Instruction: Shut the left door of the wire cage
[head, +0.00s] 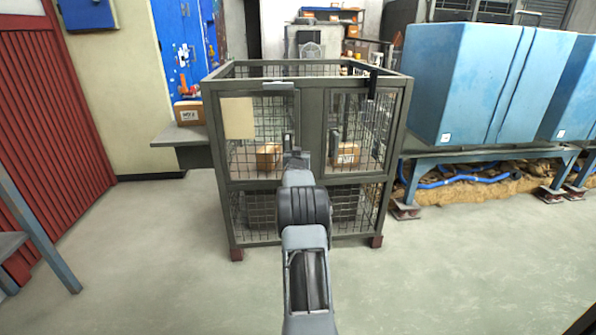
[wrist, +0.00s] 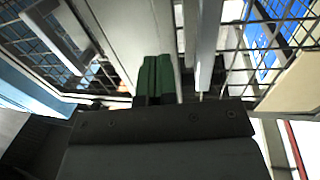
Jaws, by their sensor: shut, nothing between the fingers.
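The wire cage (head: 314,100) stands ahead with a grey-green frame and mesh panels. Its left door (head: 262,118) is at the upper front left, with a beige plate (head: 238,118) on its mesh and an upright handle (head: 288,130) near its right edge. The head view does not show clearly whether this door is flush with the frame. My gripper (head: 297,157) is shut and empty, low in front of the middle post beside the left door. In the wrist view its green fingertips (wrist: 155,78) are together near a grey upright; contact cannot be told.
The right door (head: 358,130) is beside the middle post. Cardboard boxes (head: 268,157) sit inside the cage. A grey table (head: 185,136) with a box stands to its left, and a blue machine (head: 480,80) to its right. The floor in front is clear.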

